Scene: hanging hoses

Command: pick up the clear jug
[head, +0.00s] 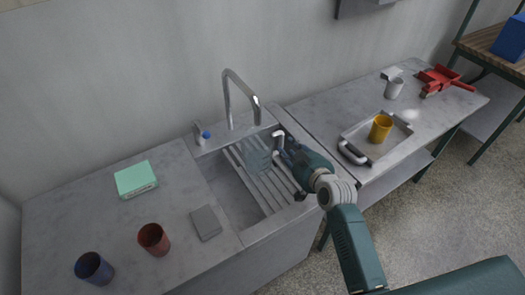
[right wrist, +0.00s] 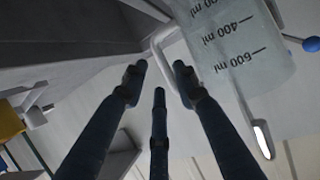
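The clear jug (head: 256,155) stands at the sink, over the ribbed drainer. Its pale handle (head: 279,140) points right, toward my right gripper (head: 288,154). In the right wrist view the jug (right wrist: 240,45) shows dark ml markings. The handle (right wrist: 158,55) is just ahead of the fingertips and in line with the gap between them. The fingers of my right gripper (right wrist: 158,82) are spread, with nothing gripped. I cannot tell whether a finger touches the handle. My left gripper is not in view.
A metal tray (head: 398,146) with a yellow cup (head: 381,128) lies on the right counter. A green box (head: 135,179) and two cups stand on the left.

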